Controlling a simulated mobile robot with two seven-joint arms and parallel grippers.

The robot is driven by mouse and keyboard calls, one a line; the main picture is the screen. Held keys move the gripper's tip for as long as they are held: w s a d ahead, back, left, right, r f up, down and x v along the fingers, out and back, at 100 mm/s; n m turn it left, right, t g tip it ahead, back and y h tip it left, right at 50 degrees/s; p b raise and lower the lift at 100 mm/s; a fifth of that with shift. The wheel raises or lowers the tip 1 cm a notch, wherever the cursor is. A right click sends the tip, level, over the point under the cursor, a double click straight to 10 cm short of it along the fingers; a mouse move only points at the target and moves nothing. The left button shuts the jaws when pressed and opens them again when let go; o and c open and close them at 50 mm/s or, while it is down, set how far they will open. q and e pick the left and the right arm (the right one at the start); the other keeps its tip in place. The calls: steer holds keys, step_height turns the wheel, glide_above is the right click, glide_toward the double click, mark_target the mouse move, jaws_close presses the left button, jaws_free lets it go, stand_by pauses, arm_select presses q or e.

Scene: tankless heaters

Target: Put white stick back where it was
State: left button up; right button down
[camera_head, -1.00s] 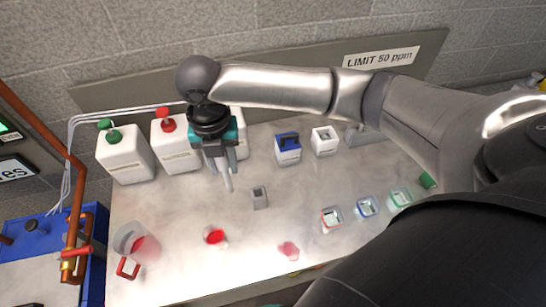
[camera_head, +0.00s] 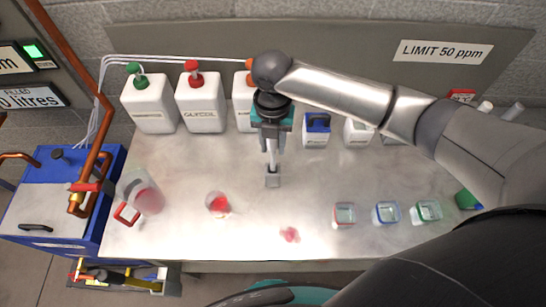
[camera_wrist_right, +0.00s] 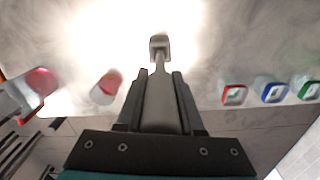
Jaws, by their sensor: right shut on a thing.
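My right gripper (camera_head: 272,136) is shut on the white stick (camera_head: 272,155), which hangs down from it. In the right wrist view the white stick (camera_wrist_right: 160,100) runs between the fingers of my right gripper (camera_wrist_right: 160,80). Its far end meets a small grey block-like holder (camera_head: 272,179) on the bench, also visible in the wrist view (camera_wrist_right: 160,41). I cannot tell whether the tip is inside the holder or just above it. My left gripper is not in view.
White jugs (camera_head: 149,105) stand behind at the left. Red (camera_head: 344,215), blue (camera_head: 386,213) and green (camera_head: 427,211) rimmed containers stand at right.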

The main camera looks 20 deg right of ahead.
glide_above(273, 169)
steer(key=f, duration=0.5)
steer(key=shift+w+f, duration=0.1)
steer(key=shift+w, duration=0.2)
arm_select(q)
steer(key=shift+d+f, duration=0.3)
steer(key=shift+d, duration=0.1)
arm_select(e)
steer(key=shift+d+f, duration=0.1)
steer(key=shift+f, duration=0.25)
arm_select(q)
steer(key=shift+b, duration=0.3)
arm_select(e)
steer(key=shift+f, duration=0.1)
steer(key=shift+f, duration=0.15)
steer(key=c, duration=0.5)
jaws_free()
steer(key=shift+c, duration=0.2)
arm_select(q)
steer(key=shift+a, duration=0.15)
arm_select(e)
steer(key=shift+r, duration=0.35)
arm_select(q)
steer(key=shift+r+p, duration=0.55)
steer(key=shift+p, duration=0.05)
arm_select(e)
step_height(273, 169, up, 12)
steer(key=shift+f, duration=0.1)
